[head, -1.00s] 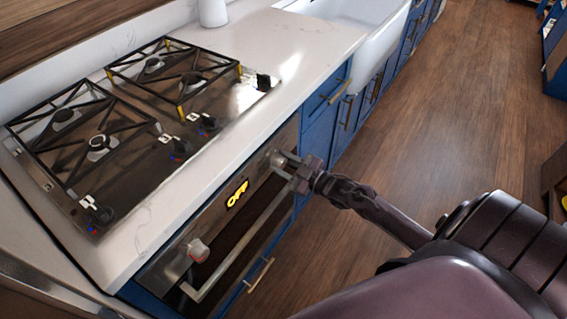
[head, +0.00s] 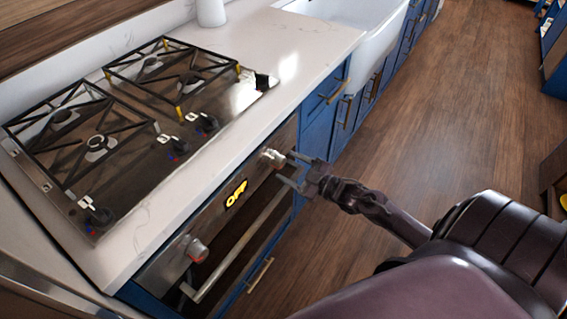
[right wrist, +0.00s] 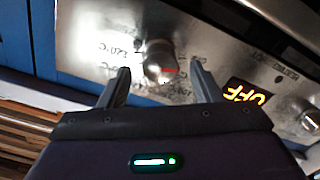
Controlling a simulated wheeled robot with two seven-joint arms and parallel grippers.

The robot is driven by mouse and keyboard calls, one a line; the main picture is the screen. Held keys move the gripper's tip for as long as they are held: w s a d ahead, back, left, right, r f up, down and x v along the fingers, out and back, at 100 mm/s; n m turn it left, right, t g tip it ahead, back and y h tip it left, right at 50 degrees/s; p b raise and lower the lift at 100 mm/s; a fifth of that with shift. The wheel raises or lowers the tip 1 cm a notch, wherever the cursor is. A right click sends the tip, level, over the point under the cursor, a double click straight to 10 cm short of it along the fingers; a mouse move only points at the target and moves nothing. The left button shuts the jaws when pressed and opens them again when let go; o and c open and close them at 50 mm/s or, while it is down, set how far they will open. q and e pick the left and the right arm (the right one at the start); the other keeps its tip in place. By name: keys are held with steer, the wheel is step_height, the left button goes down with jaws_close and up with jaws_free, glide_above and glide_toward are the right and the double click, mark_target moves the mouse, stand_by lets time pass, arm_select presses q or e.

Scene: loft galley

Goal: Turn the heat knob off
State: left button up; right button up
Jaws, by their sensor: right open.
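The oven's heat knob (head: 273,158) is a round silver knob at the right end of the oven panel. In the right wrist view the knob (right wrist: 159,62) shows a red mark on its side, with temperature markings around it. My right gripper (head: 287,168) is open in front of it. In the right wrist view its two fingers (right wrist: 160,80) stand either side of the knob, apart from it. The oven display (head: 236,193) reads OFF in yellow. My left gripper is not in view.
A second knob (head: 197,250) sits at the panel's left end. The oven handle bar (head: 240,245) runs below the panel. The gas hob (head: 130,120) with several small knobs is on the white counter (head: 290,60). The wooden floor (head: 430,120) to the right is clear.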

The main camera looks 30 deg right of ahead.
steer(key=shift+v, duration=2.4)
steer(key=s+f+m+g+h, duration=0.3)
steer(key=s+f, duration=0.2)
steer(key=f, duration=0.7)
steer(key=s+f+m+g+h, duration=0.3)
steer(key=s+f, duration=0.2)
steer(key=f, duration=0.8)
steer(key=s+a+f+g, duration=0.3)
steer(key=s+a+f, duration=0.1)
steer(key=s, duration=0.4)
steer(key=s+a+f+m+g, duration=0.1)
steer(key=s+a+f+g, duration=0.2)
steer(key=s+f, duration=0.4)
steer(key=s+a+f+g+h, duration=0.1)
steer(key=s+a+f+g, duration=0.2)
steer(key=s, duration=0.8)
step_height(320, 180, down, 2)
steer(key=a, duration=0.3)
steer(key=shift+f+m+g+p, duration=0.25)
steer(key=shift+m+g+p, duration=0.05)
steer(key=shift+p, duration=0.05)
